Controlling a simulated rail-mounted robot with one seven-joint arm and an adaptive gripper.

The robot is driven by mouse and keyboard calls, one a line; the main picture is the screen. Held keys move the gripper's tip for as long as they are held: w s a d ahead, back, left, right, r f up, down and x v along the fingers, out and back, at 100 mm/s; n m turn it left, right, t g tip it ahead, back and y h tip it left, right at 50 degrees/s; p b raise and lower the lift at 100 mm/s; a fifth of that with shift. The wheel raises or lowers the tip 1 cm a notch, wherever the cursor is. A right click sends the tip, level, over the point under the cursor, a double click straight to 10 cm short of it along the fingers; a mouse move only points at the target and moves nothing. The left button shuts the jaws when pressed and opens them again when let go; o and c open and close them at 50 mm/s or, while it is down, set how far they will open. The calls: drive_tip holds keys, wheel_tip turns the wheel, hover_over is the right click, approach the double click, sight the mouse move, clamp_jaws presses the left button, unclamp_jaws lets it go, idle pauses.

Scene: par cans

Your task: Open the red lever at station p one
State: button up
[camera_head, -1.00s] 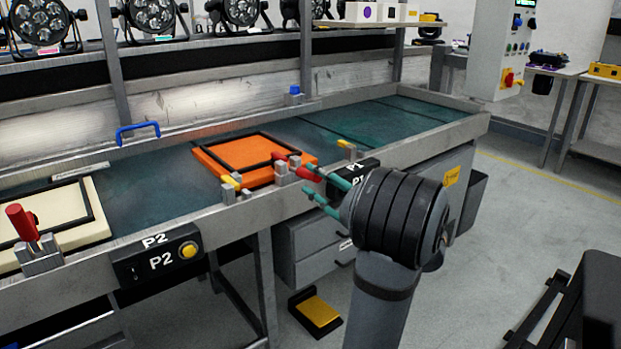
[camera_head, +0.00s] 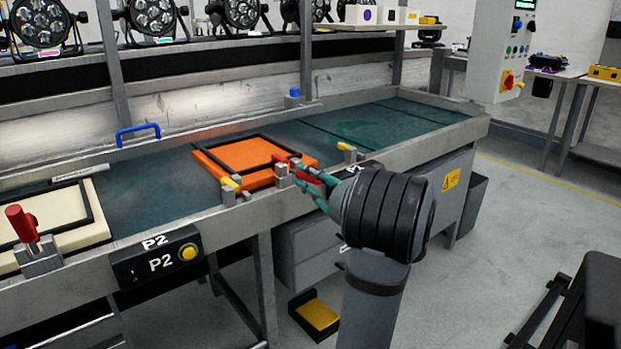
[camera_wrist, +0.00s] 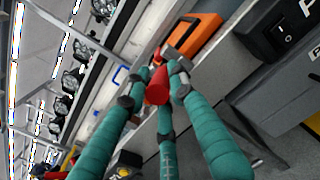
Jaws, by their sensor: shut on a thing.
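The red lever (camera_head: 307,179) of the grey clamp (camera_head: 282,169) sits at the front rail beside an orange panel (camera_head: 240,155) with a black frame. The lever points out from the clamp toward my gripper (camera_head: 312,181). My teal fingers are shut on the lever, partly hiding it. In the wrist view the red lever (camera_wrist: 157,93) shows between the fingertips (camera_wrist: 160,85). The orange panel (camera_wrist: 196,36) is just beyond it. The P1 label is mostly hidden behind my wrist.
A yellow-tipped clamp (camera_head: 230,186) stands left of the lever, and another yellow tip (camera_head: 345,147) lies to its right. Station P2's box (camera_head: 158,262) and upright red lever (camera_head: 20,223) are at left. The belt (camera_head: 400,118) at right is clear.

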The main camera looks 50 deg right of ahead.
clamp_jaws()
drive_tip(key=shift+s+d+r, duration=0.15)
drive_tip(key=shift+r, duration=0.05)
